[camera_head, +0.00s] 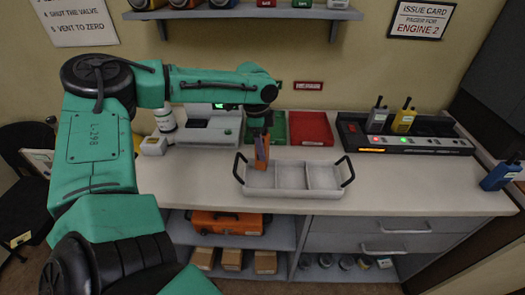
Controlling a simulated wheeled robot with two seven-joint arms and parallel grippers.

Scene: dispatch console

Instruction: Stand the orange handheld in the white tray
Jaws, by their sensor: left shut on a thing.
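The orange handheld (262,154) is held upright, tilted slightly, in my left gripper (260,133), which is shut on its upper part. The white tray (292,194) lies on the counter, with three compartments side by side and a black handle at each end. The handheld's lower end is at the left compartment, near its back wall. I cannot tell whether it touches the tray floor. My left arm reaches in from the left above the counter. My right gripper is not in view.
A green tray (280,128) and a red tray (311,128) lie behind the white tray. A charger (420,145) at right holds a grey handheld (377,118) and a yellow one (404,120). A blue handheld (499,177) is at the right edge. The counter's front right is clear.

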